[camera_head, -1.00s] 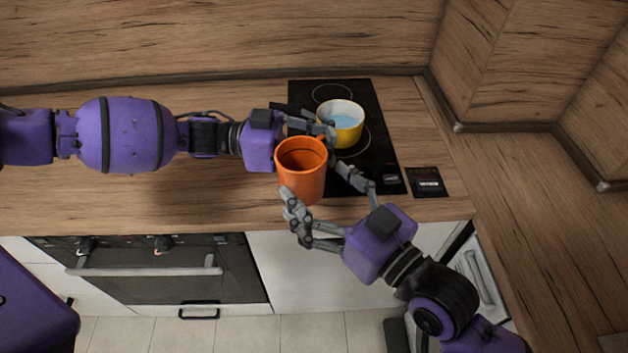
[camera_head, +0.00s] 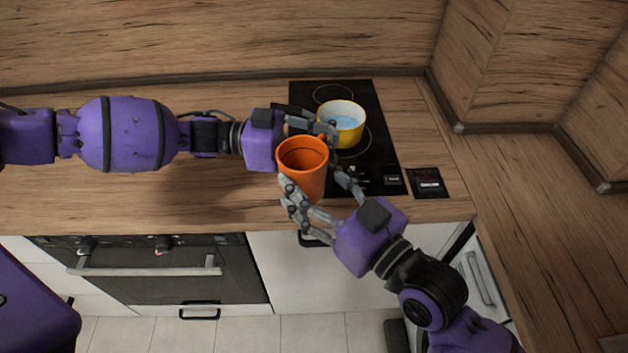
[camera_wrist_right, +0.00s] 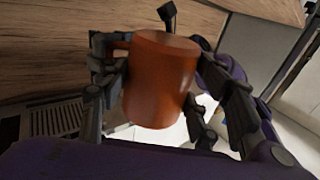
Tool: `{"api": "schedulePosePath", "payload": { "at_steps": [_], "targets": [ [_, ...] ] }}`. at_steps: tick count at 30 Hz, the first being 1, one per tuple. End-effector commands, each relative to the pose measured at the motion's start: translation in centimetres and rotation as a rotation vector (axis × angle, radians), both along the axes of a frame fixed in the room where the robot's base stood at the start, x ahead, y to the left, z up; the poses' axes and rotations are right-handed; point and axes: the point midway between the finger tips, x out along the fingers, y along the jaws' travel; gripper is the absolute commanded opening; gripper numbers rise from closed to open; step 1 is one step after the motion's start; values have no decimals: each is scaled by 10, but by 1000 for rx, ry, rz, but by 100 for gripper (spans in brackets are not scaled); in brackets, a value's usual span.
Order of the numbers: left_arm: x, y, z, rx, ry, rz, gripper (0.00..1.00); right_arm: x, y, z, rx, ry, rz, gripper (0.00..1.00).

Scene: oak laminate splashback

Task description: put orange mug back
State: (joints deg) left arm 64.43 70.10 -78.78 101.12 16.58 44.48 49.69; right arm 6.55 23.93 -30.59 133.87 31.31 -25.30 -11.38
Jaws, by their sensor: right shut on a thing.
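The orange mug (camera_head: 303,172) is held upright, its open top towards the head camera, in front of the hob. My right gripper (camera_head: 314,180) has its fingers on both sides of the mug body and is shut on it. In the right wrist view the orange mug (camera_wrist_right: 160,80) sits between the right gripper's fingers (camera_wrist_right: 163,100). My left gripper (camera_head: 322,130) is behind the mug's rim, by the handle side. Its fingers are partly hidden by the mug, so I cannot tell whether they grip the handle.
A yellow pot (camera_head: 352,136) with a light blue inside stands on the black hob (camera_head: 385,165), close behind the left gripper. A small black card-like item (camera_head: 428,183) lies right of the hob. The wooden counter (camera_head: 150,205) is clear on the left. An oven (camera_head: 150,270) is below.

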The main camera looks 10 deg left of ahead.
Motion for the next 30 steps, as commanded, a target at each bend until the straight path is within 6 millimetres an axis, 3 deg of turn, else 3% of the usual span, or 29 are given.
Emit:
{"api": "schedulePosePath", "payload": {
  "at_steps": [1, 4, 6, 20, 25, 30],
  "targets": [
    [-4, -1, 0, -3, 2, -9, 6, 3, -3, 0, -2, -4, -9, 21],
    [-5, -1, -1, -3, 3, -11, 19, 4, -3, 0, -3, -5, -10, 21],
    [-5, -1, -1, -3, 3, -12, 28, 4, -3, 0, -3, -5, -10, 15],
    [-7, -1, -2, -4, 6, -16, 28, 6, -4, -1, -7, -6, -13, 15],
    [-7, 14, -2, -2, 6, -12, 28, 6, -4, -1, -7, -6, -14, 15],
    [-8, 43, -3, 2, 5, -7, 28, 6, -4, -1, -7, -6, -14, 15]
  ]
}}
